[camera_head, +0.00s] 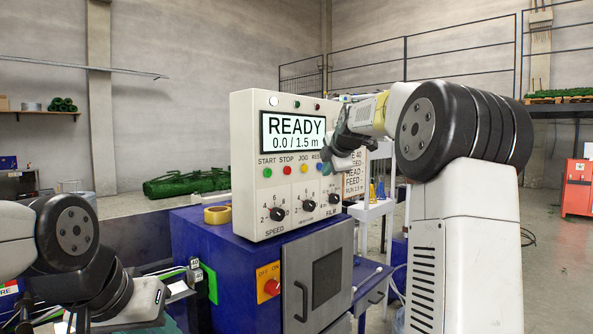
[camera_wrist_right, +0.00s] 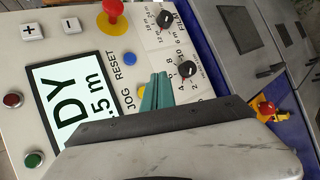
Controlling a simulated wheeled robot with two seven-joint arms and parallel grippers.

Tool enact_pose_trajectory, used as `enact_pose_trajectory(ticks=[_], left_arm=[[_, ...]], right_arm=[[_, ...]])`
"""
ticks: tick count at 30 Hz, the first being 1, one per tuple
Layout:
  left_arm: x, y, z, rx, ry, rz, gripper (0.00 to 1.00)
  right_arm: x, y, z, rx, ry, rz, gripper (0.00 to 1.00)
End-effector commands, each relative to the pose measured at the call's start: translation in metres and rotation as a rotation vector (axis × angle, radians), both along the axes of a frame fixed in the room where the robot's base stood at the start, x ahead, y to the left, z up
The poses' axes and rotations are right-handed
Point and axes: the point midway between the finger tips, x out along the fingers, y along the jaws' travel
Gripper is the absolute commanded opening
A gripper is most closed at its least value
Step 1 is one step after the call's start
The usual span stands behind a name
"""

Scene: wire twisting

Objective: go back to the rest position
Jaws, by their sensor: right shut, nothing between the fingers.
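The white control panel (camera_head: 245,140) stands on a blue machine (camera_head: 200,245). Its screen (camera_head: 293,132) reads READY, 0.0 / 1.5 m. My right gripper (camera_head: 345,163) is in front of the panel's right side and hides the end of the button row. In the right wrist view my right gripper (camera_wrist_right: 157,93) shows green fingers closed together with nothing between them. They overlap the yellow JOG button (camera_wrist_right: 142,90), near a black knob (camera_wrist_right: 187,69); whether they touch the panel cannot be told. My left gripper (camera_head: 135,305) is low at the left; its fingers are not clear.
A roll of yellow tape (camera_head: 217,214) lies on the machine beside the panel. A red-on-yellow switch (camera_head: 270,287) is on the machine's front. A red emergency knob (camera_wrist_right: 112,10) stands out from the panel. Green coils (camera_head: 185,183) lie behind at the left. Open floor shows at the right.

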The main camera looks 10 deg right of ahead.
Motion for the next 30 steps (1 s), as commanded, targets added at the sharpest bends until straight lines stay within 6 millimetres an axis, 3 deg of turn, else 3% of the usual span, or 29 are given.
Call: enact_pose_trajectory(ticks=[5,8,14,21,25,30], left_arm=[[0.000,0.000,0.000,0.000,0.000,0.000,0.33],[0.000,0.000,0.000,0.000,0.000,0.000,0.33],[0.000,0.000,0.000,0.000,0.000,0.000,0.33],[0.000,0.000,0.000,0.000,0.000,0.000,0.33],[0.000,0.000,0.000,0.000,0.000,0.000,0.33],[0.000,0.000,0.000,0.000,0.000,0.000,0.33]], right_arm=[[-0.014,0.004,-0.001,0.051,0.017,-0.025,0.00],[-0.050,0.015,-0.005,0.181,0.061,-0.093,0.00],[-0.174,0.045,-0.042,0.597,0.230,-0.370,0.00],[-0.325,0.073,-0.123,1.036,0.434,-0.802,0.00],[-0.382,0.081,-0.164,1.184,0.501,-1.001,0.00],[-0.417,0.086,-0.193,1.275,0.539,-1.145,0.00]])
